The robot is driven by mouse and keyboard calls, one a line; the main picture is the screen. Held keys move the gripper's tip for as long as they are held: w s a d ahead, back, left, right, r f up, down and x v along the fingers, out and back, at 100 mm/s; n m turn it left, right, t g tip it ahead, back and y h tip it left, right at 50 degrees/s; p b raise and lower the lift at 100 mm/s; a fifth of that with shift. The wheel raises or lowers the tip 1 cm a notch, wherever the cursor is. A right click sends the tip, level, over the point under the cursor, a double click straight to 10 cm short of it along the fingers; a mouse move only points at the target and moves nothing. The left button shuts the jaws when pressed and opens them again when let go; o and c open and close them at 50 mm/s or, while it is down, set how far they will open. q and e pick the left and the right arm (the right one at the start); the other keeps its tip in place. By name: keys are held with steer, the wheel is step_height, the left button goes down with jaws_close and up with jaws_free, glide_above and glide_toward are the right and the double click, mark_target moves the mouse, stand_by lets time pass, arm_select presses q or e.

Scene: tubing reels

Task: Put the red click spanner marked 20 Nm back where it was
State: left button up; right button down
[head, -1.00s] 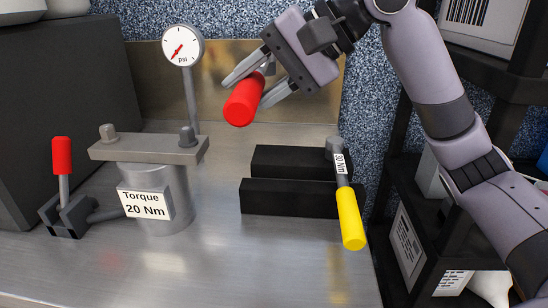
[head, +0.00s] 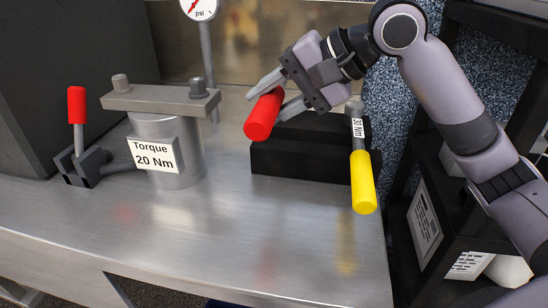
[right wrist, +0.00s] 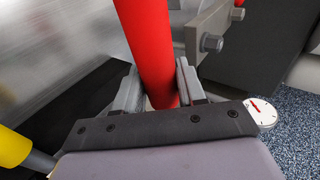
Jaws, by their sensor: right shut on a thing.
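My right gripper (head: 267,106) is shut on the red handle of the click spanner (head: 262,117) and holds it above the left part of the black rack. The handle points toward the camera and slightly down. The spanner's head and marking are hidden. In the right wrist view the red handle (right wrist: 150,45) runs between the two fingers. The rack (head: 300,160) is two black blocks, one behind the other. A yellow spanner (head: 363,182) labelled 30 Nm lies across its right end. My left gripper is not in view.
Left of the rack stands a grey fixture (head: 160,100) with two bolts and a "Torque 20 Nm" label. A red-handled lever (head: 77,105) is beside it. A psi gauge (head: 200,6) stands behind. The metal bench front (head: 220,230) is clear.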

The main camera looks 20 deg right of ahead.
step_height(320, 180, down, 10)
steer(key=shift+r+b, duration=0.1)
steer(key=shift+b, duration=0.85)
steer(key=c, duration=0.7)
jaws_free()
steer(key=shift+f, duration=0.2)
steer(key=shift+o, duration=0.2)
steer(key=shift+r, duration=0.1)
steer(key=v, duration=1.2)
steer(key=shift+p, duration=0.3)
steer(key=shift+d, duration=0.1)
